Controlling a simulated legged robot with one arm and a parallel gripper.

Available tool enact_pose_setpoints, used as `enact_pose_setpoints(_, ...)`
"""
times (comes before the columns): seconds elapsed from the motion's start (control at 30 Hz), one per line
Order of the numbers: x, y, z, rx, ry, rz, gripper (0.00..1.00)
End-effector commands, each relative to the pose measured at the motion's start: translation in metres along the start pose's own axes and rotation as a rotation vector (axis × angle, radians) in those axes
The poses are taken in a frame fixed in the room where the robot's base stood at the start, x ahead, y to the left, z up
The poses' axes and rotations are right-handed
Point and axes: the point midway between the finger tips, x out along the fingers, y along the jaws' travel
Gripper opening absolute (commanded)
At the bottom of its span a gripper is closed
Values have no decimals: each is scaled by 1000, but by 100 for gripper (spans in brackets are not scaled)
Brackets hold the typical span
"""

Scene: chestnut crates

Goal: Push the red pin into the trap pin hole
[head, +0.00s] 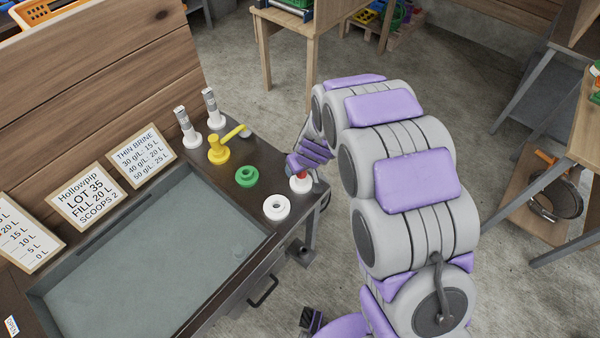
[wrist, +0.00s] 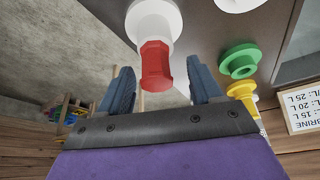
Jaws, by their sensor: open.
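The red pin (wrist: 156,65) sticks out of a round white fitting (wrist: 155,20) in the wrist view. In the head view the red pin (head: 301,175) shows as a small red spot above the white fitting (head: 300,186) at the bench's right corner, partly covered by my arm. My gripper (wrist: 161,70) is open, with one blue-grey finger on each side of the pin in the picture. Gaps show between pin and fingers. The pin hole itself is hidden; I cannot tell how deep the pin sits.
A white ring (head: 277,206), a green ring (head: 247,176) and a yellow valve with a handle (head: 219,152) stand close by on the bench. A sunken grey basin (head: 160,260) fills the bench's middle. Signs (head: 88,194) lean behind it.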

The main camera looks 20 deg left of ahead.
Motion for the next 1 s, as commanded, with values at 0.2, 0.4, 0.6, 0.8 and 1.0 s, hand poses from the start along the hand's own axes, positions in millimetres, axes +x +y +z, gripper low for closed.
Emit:
enact_pose_setpoints(0.2,-2,2,2,2,3,-3,64)
enact_pose_setpoints(0.4,-1,1,1,1,1,-2,45)
enact_pose_setpoints(0.6,0,0,0,0,-1,0,25)
enact_pose_setpoints(0.8,1,0,0,0,-1,-1,6)
enact_pose_setpoints(1.0,1,0,0,0,-1,-1,0)
